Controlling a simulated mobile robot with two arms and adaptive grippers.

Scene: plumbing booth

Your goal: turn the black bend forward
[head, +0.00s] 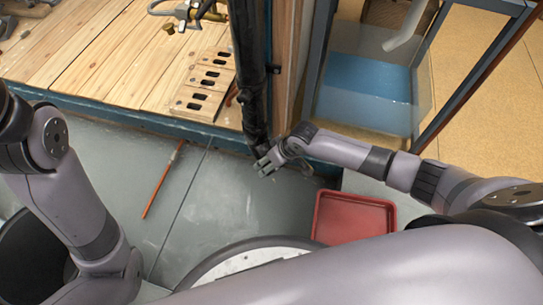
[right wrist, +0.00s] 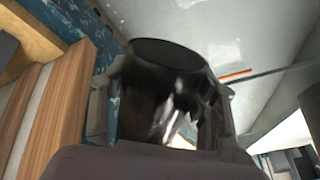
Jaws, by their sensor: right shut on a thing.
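A black pipe (head: 249,62) stands upright at the corner of the wooden platform. The black bend (head: 258,142) is at its lower end, just above the grey floor. In the right wrist view the bend (right wrist: 165,85) shows as a glossy dark tube with its round rim toward the top of the picture. My right gripper (head: 268,162) is at the bend, with a finger on each side of it, shut on it. The gripper hides part of the bend in the head view. My left arm is at the left, but its gripper is not in view.
A red tray (head: 352,217) lies on the floor right of the pipe. An orange rod (head: 163,181) lies on the open grey floor to the left. A slotted wooden block (head: 205,86) rests on the platform (head: 110,65). A wooden post (head: 288,65) stands close right of the pipe.

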